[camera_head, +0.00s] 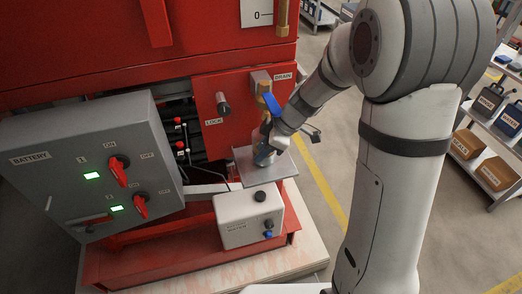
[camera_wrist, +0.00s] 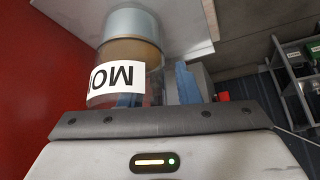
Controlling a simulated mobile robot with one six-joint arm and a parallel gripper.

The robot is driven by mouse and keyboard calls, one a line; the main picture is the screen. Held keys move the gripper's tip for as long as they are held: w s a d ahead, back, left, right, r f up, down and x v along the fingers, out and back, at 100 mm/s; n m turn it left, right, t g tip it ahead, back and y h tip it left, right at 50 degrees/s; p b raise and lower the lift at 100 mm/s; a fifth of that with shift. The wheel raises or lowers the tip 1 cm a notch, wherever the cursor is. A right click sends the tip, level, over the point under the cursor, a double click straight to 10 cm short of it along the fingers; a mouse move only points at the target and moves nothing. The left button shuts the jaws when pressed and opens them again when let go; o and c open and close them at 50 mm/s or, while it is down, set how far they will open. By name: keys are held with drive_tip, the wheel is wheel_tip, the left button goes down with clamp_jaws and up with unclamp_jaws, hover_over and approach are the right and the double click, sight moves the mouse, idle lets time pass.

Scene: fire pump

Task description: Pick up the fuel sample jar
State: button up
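The fuel sample jar (camera_wrist: 128,57) is close in the wrist view, left of centre. It is clear, with amber-brown contents, a grey end and a white label that reads upside down. My gripper (camera_head: 266,155) is low at the metal shelf below the drain valve in the head view. It hides most of the jar there. In the wrist view, one blue finger (camera_wrist: 186,82) stands beside the jar, and blue also shows through the clear jar wall. I cannot tell whether the fingers press on the jar.
The metal shelf (camera_head: 285,168) is under my gripper. The blue-handled drain valve (camera_head: 272,106) is just above. A white box (camera_head: 245,222) stands in front, and the grey battery panel (camera_head: 70,165) is at left. Shelving (camera_head: 500,125) is at far right, beyond open floor.

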clamp_jaws()
drive_tip(key=shift+r, duration=0.1)
idle(0.3)
